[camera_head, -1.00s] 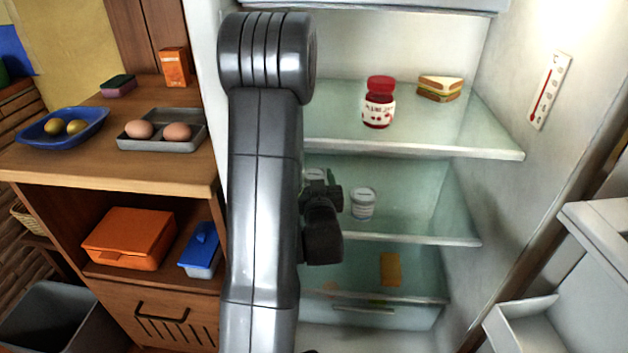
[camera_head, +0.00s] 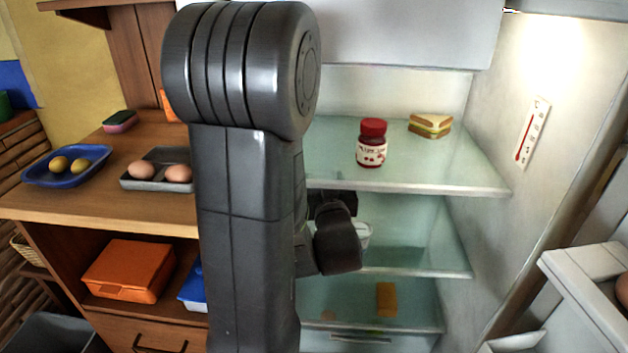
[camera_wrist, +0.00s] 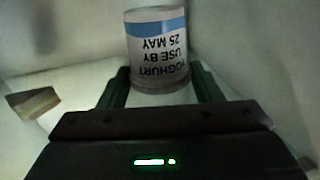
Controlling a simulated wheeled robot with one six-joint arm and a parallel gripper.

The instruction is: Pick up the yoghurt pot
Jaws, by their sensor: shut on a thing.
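In the wrist view the yoghurt pot (camera_wrist: 157,50), white with a blue band and "YOGHURT USE BY 25 MAY" lettering, is between the fingers of my gripper (camera_wrist: 160,88), which is shut on it. The lettering appears upside down in that view. In the head view my gripper is at the fridge's middle shelf (camera_head: 425,268), its fingers mostly hidden by my wrist. A white pot (camera_head: 364,232) shows partly behind my wrist there; I cannot tell whether it is the held one.
A red-lidded jar (camera_head: 372,143) and a sandwich (camera_head: 430,125) stand on the upper shelf (camera_head: 420,184). A yellow block (camera_head: 386,299) is lower down. The fridge's right wall and open door (camera_head: 580,265) bound the space. A wooden counter (camera_head: 100,213) is at the left.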

